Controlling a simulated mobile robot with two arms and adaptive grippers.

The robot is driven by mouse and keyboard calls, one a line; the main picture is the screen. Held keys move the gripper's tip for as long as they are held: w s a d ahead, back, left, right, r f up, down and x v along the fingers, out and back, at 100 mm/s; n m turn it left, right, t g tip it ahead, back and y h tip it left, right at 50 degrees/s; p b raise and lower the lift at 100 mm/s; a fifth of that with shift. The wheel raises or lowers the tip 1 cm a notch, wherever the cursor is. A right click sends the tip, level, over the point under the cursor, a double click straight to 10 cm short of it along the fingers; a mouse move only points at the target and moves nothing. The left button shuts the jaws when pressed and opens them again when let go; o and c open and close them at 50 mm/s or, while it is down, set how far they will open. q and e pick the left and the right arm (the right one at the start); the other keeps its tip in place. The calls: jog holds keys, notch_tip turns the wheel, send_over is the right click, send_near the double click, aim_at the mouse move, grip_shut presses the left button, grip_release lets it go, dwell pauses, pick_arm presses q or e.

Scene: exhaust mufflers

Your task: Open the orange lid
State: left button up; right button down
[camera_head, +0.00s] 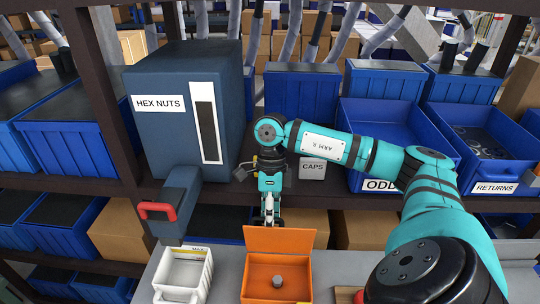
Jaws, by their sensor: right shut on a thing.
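The orange box (250,289) stands on the grey work surface at the bottom centre. Its orange lid (290,240) is raised, standing roughly upright along the back of the box, so the inside shows. A small grey piece (278,281) lies in the box. My right gripper (269,219) points down at the lid's top edge, left of its middle, and is shut on the lid. The fingertips are small and partly hidden at the lid's edge. My left gripper is not in view.
A white bin (183,277) stands close left of the orange box. A HEX NUTS dispenser (183,110) with a red handle (157,211) juts out at left. Shelves of blue bins, including ODD and RETURNS (487,150), stand behind. My right arm spans the right side.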

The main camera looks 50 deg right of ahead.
jog(key=shift+d, duration=0.15)
jog(key=c, duration=1.7)
grip_release()
jog(key=o, duration=0.4)
jog(key=shift+w+d, duration=0.1)
jog(key=shift+w, duration=0.1)
jog(key=shift+c, duration=0.2)
jog(key=shift+r, duration=0.1)
